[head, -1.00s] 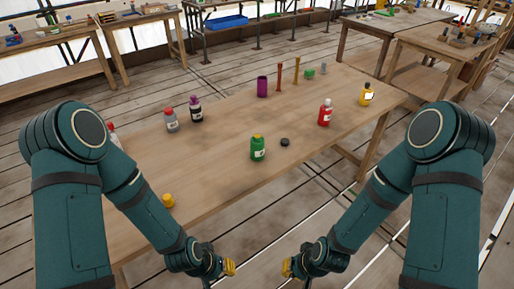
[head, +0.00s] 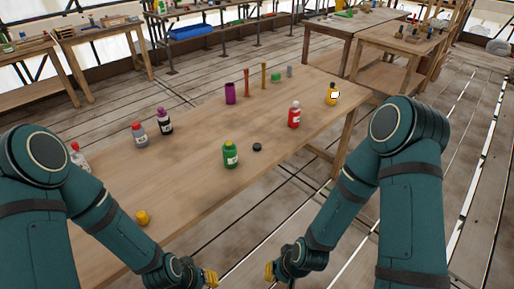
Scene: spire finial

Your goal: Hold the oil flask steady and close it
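No flask is clearly marked as the oil flask. A green bottle (head: 230,155) with a pale label stands upright on the wooden table (head: 190,190), and a small black cap-like disc (head: 257,147) lies just right of it. A small yellow cap-like piece (head: 142,217) sits near the table's front left edge. My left gripper (head: 210,278) and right gripper (head: 270,271) are at the bottom middle, in front of the table and away from the bottles. Their yellow fingertips show edge-on, with nothing visible held.
On the table stand a red bottle (head: 294,117), a yellow bottle (head: 332,95), a grey bottle with red cap (head: 139,134), a dark purple-capped bottle (head: 164,122), a purple cylinder (head: 230,93) and thin brown posts (head: 244,85). The table's front middle is clear.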

